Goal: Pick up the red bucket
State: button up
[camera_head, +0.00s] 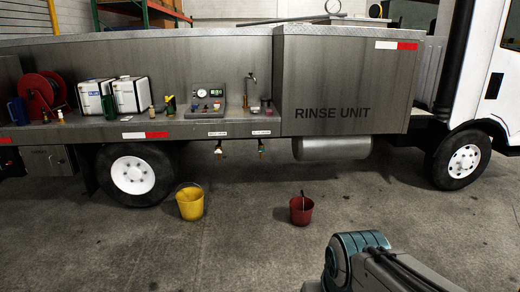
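The red bucket (301,212) stands upright on the concrete floor in front of the truck, right of the picture's middle. A dark handle or stick-like part shows at its top. Part of my arm shows at the bottom right, in front of and to the right of the bucket. My gripper itself is not in view.
A yellow bucket (190,204) stands to the left, near the truck's rear wheel (134,175). The truck's side shelf holds white containers (130,95), a red hose reel (42,95) and a gauge panel (208,96). The floor (245,235) between the buckets is clear.

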aim_at(301, 208)
jog(key=z, duration=0.25)
jog(key=i, duration=4.5)
jog(key=u, duration=0.2)
